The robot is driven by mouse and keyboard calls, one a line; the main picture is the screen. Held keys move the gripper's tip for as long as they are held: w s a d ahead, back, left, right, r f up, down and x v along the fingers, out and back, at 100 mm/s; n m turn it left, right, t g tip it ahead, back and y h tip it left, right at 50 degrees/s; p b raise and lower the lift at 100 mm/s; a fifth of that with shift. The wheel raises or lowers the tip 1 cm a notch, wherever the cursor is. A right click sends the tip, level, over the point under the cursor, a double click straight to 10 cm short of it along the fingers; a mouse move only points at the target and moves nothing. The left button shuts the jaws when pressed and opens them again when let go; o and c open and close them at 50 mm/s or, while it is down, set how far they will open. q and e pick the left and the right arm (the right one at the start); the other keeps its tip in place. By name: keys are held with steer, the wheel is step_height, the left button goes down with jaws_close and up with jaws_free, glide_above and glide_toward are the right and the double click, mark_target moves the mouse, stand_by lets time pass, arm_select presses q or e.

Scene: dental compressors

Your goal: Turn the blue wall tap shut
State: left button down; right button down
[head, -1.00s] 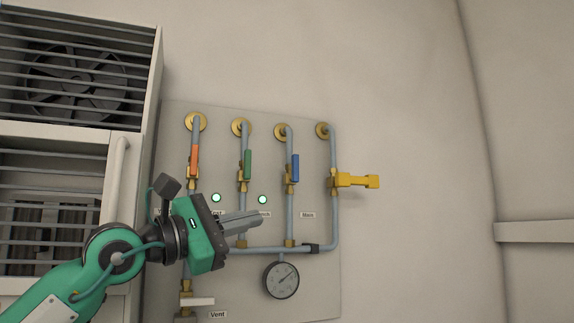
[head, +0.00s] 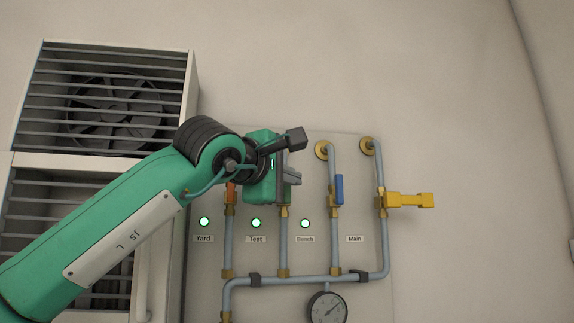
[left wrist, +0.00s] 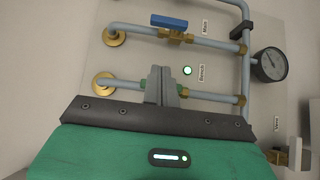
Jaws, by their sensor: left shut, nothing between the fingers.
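The blue wall tap (head: 339,189) is on an upright pipe above the label Main's left side. Its blue lever points up, in line with the pipe. It also shows at the top of the left wrist view (left wrist: 168,21), its lever along the pipe. My left gripper (head: 294,179) is shut and empty, to the left of the blue lever and apart from it in the picture. In the left wrist view its closed fingers (left wrist: 162,84) lie over the neighbouring pipe and hide most of the green tap. I cannot tell whether they touch it. My right gripper is out of view.
An orange tap (head: 230,192) is partly behind my left arm. A yellow tap (head: 408,200) sticks out sideways at right. A pressure gauge (head: 327,308) hangs below the pipes. Green lamps (head: 305,223) are lit. A slatted cabinet (head: 112,105) stands left.

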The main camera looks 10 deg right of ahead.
mark_target(335, 186)
arm_select(q)
steer(key=w+d+p, duration=0.1)
steer(key=d, duration=0.1)
steer(key=w+d+p, duration=0.1)
steer(key=d+p, duration=0.1)
steer(key=d, duration=0.1)
steer(key=w+d+p, duration=0.2)
steer(key=d, duration=0.1)
steer(key=shift+w, duration=0.1)
